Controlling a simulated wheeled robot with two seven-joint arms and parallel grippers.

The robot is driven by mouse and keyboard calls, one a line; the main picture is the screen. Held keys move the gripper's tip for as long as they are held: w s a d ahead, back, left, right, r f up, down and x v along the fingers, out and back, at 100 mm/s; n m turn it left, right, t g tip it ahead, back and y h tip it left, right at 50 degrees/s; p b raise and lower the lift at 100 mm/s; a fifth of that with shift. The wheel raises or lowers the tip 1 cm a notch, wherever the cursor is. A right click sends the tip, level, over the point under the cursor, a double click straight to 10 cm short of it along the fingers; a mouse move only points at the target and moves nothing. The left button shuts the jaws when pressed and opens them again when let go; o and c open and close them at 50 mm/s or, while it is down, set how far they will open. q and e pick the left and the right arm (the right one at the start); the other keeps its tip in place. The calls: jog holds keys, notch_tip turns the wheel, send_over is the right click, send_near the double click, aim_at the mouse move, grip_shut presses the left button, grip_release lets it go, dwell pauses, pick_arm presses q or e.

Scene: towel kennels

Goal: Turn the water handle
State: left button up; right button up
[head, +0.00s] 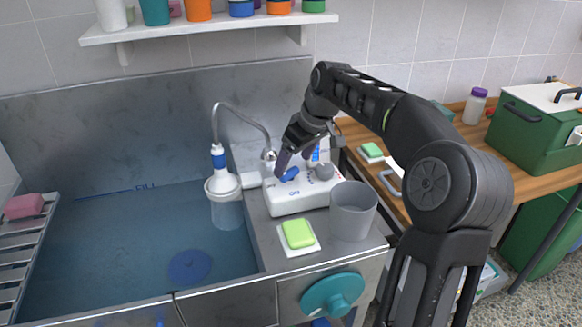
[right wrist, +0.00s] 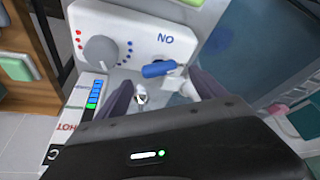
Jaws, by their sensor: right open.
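The water handle is a small blue lever (head: 290,174) on the front of a white control box (head: 290,205) beside the tub. In the right wrist view the blue lever (right wrist: 158,69) sticks out under the letters "NO". A round grey knob (head: 324,171) with red and blue dots is beside it and also shows in the right wrist view (right wrist: 101,51). My right gripper (head: 287,160) is at the lever. In the right wrist view its fingers (right wrist: 160,88) are apart, with the lever ahead between them; I cannot tell whether they touch it. My left gripper is out of view.
A steel tub (head: 130,240) fills the left, with a shower head (head: 222,184) at its edge. A grey cup (head: 352,212) and a green sponge (head: 298,233) stand close in front of the box. A green box (head: 535,135) is on the wooden counter at right.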

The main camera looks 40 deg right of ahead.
aim_at(289, 171)
jog(key=shift+x, duration=1.65)
jog(key=shift+c, duration=0.2)
jog(key=c, duration=1.3)
jog(key=shift+m, duration=0.3)
jog(key=shift+a+m+h+b, duration=0.15)
jog(key=shift+m+h+b, duration=0.3)
jog(key=shift+m, duration=0.55)
jog(key=shift+m+h, duration=0.75)
jog(key=shift+m, duration=1.05)
